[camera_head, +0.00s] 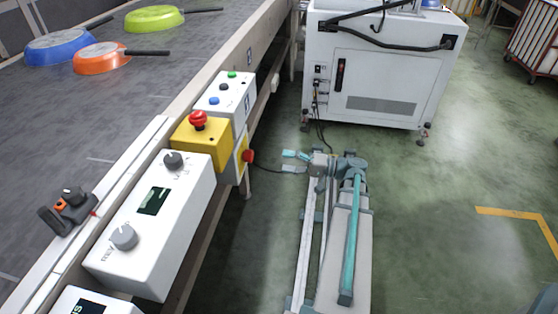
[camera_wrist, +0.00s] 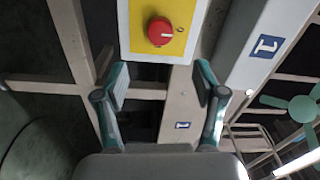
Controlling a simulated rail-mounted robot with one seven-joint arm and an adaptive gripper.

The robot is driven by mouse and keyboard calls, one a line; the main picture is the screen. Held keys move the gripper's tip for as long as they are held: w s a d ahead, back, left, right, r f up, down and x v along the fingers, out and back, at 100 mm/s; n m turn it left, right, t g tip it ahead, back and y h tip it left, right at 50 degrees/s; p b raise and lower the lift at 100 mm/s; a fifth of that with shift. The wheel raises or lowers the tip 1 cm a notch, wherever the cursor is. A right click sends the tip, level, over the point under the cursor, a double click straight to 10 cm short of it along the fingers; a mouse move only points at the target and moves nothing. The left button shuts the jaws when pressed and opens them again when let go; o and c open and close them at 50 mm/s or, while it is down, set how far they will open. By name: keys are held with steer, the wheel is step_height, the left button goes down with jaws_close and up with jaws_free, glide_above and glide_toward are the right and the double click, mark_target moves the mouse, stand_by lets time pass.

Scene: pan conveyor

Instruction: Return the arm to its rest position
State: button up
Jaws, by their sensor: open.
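My gripper (camera_head: 294,160) is low over the floor beside the conveyor, at the end of my arm, which lies folded low along its rail. Its fingers point left toward the conveyor's side. In the wrist view my gripper (camera_wrist: 160,82) has its two teal fingers spread apart, with nothing between them. Beyond the fingers are conveyor frame beams and a yellow panel with a red rotary knob (camera_wrist: 160,32). The gripper looks apart from these.
The conveyor belt (camera_head: 120,110) carries a blue pan (camera_head: 55,48), an orange pan (camera_head: 100,60) and a green pan (camera_head: 153,19). Control boxes (camera_head: 155,215) and a yellow box (camera_head: 200,137) line its edge. A white wheeled cabinet (camera_head: 380,70) stands behind my arm.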

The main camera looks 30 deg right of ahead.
steer(key=shift+s+d, duration=0.1)
stand_by(0.4)
steer(key=s+a+f+g+h, duration=0.1)
steer(key=s+a+f+g, duration=0.6)
steer(key=f, duration=0.3)
steer(key=s+a+f+g+h, duration=0.1)
steer(key=s+a+f+g, duration=0.55)
steer(key=a+f, duration=0.2)
steer(key=s+a+f+n+g+h, duration=0.4)
steer(key=s+a+g+h, duration=0.2)
steer(key=s, duration=0.3)
steer(key=s+a+f+n+g+h, duration=0.3)
steer(key=s+a+f+g+h, duration=0.25)
steer(key=s, duration=0.35)
step_height(320, 180, up, 17)
steer(key=s+t+p, duration=0.1)
steer(key=t+p, duration=0.4)
steer(key=p, duration=2.7)
steer(key=shift+a+y, duration=0.2)
steer(key=shift+y, duration=0.15)
